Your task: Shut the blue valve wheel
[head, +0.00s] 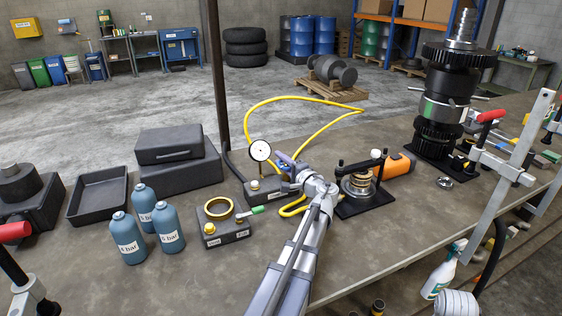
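A small blue-violet piece (285,157), which looks like the blue valve wheel, shows just right of the round white dial gauge (260,150). The gauge stands on a dark block (268,190) with a brass fitting. A yellow hose (300,98) loops behind the gripper. My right gripper is not in view.
Three blue bottles (129,238) and a block with a brass ring (219,208) stand left of my arm. A black press-like fixture (361,188) stands close to the right. A tall gear stack (445,95) and metal clamps (510,150) are farther right.

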